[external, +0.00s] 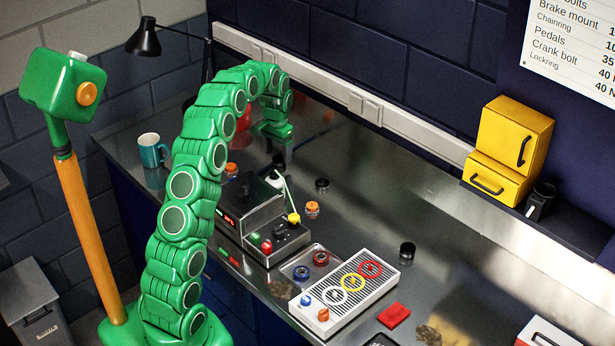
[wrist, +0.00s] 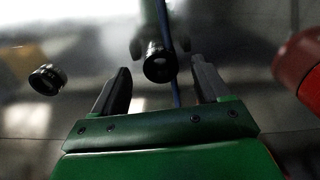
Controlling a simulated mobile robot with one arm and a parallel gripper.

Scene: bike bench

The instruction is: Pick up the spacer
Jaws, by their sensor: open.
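Which piece is the spacer is not certain; small dark round pieces fit best. In the wrist view, a black cylindrical piece (wrist: 158,62) stands ahead of and between the fingers of my gripper (wrist: 163,84), which is open and empty. Another short dark ring-like piece (wrist: 47,79) lies to the left, apart from the fingers. In the external view, my gripper (external: 281,152) points down over the back of the bench, behind the grey device. Small dark round pieces lie on the bench at the middle (external: 322,185) and farther right (external: 407,250).
A grey device with buttons (external: 262,232) stands in front of my gripper. A red object (wrist: 299,66) is at right in the wrist view, with a thin blue cable near the middle. A teal mug (external: 152,151) stands left. Orange-topped pieces (external: 312,208) lie nearby. The bench toward the wall is mostly clear.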

